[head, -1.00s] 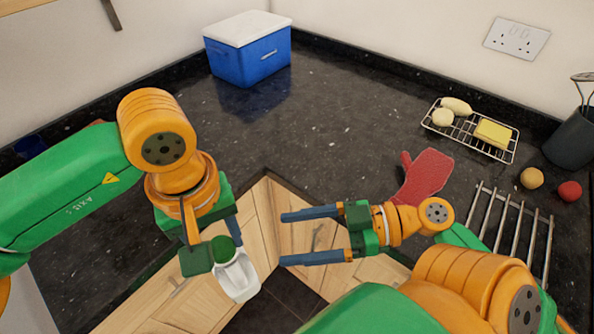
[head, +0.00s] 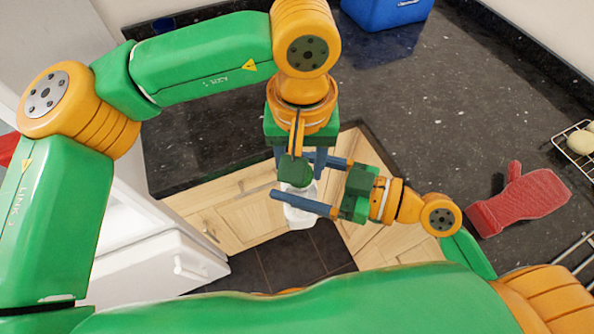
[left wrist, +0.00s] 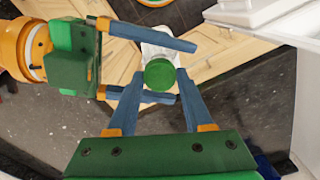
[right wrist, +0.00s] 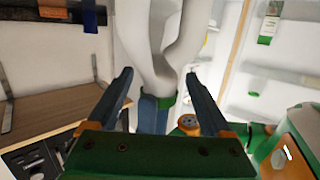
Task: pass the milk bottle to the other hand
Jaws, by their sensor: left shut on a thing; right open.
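The milk bottle (head: 299,219) is white with a green cap, and it hangs below my left gripper (head: 299,167). In the left wrist view the left fingers are shut on the bottle (left wrist: 159,74) at its cap end. My right gripper (head: 315,182) comes in from the right. Its open fingers lie on either side of the bottle, as the left wrist view also shows. In the right wrist view the bottle's white body and handle (right wrist: 160,45) stand between the right fingertips. I cannot tell whether the right fingers touch it.
A dark granite counter (head: 430,110) lies behind, with a red oven mitt (head: 520,200), a wire rack (head: 572,150) and a blue cool box (head: 388,12). Wooden cupboards (head: 240,210) are below. A white appliance with an open door (head: 150,265) stands at the left.

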